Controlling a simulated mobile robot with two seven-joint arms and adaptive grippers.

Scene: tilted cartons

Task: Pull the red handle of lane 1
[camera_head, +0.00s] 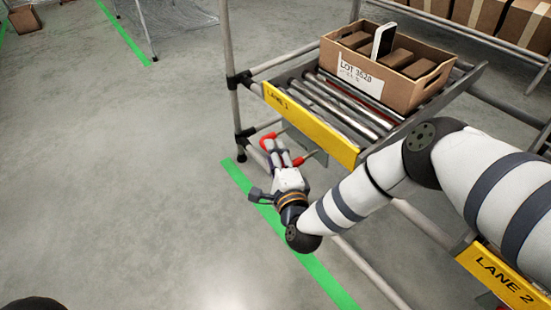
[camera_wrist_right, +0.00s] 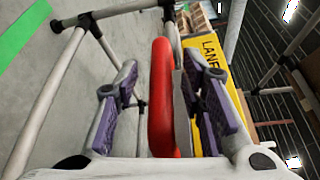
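The red handle of lane 1 (camera_head: 267,141) is below the yellow LANE 1 sign (camera_head: 310,125) at the rack's front. My right gripper (camera_head: 277,149) reaches to it from the front and hides part of it. In the right wrist view the red handle (camera_wrist_right: 162,95) stands as a long bar between the two purple-padded fingers of my right gripper (camera_wrist_right: 163,112). The fingers are open, with a gap visible on the left side of the bar. A thin grey plate lies between the bar and the right finger. My left gripper is not in view.
An open carton labelled LOT 3628 (camera_head: 362,86), with brown boxes and a white item in it, sits tilted on the lane's rollers (camera_head: 330,98). Grey rack posts (camera_head: 232,110) stand beside the handle. A LANE 2 sign (camera_head: 503,277) is lower right.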

